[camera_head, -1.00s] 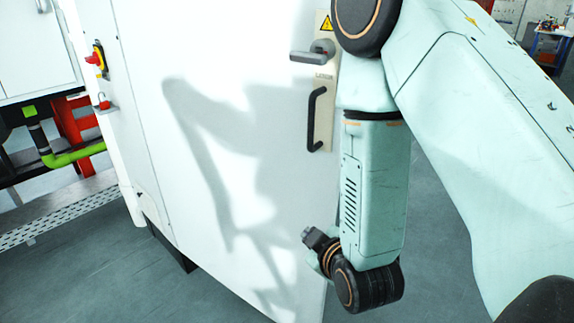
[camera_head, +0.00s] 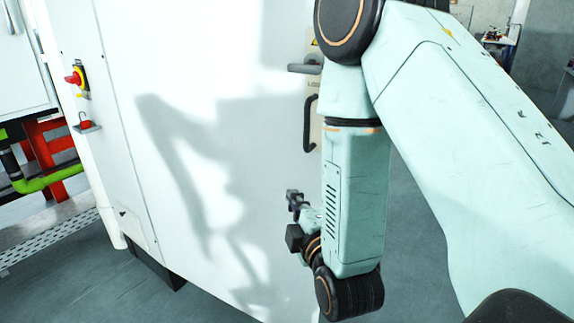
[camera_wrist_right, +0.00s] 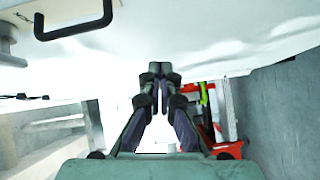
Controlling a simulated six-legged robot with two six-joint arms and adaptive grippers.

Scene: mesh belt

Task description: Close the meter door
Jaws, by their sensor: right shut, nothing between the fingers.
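The white meter door (camera_head: 200,60) fills the middle of the head view and appears to stand swung open, with floor beneath its lower edge. A grey lever handle (camera_head: 303,69) and a black pull handle (camera_head: 308,125) sit near its right edge, partly hidden by my arm. My right gripper (camera_head: 292,203) is shut and empty, low in front of the door's right part. In the right wrist view its fingertips (camera_wrist_right: 160,72) meet near the door's lower edge (camera_wrist_right: 200,70); contact is unclear. The pull handle (camera_wrist_right: 75,30) shows at upper left there. My left gripper is out of view.
A red and yellow switch (camera_head: 76,78) and a small bracket with a red part (camera_head: 86,122) project from the cabinet at left. Green and red pipework (camera_head: 45,180) stands farther left. Grey floor (camera_head: 415,220) is clear to the right.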

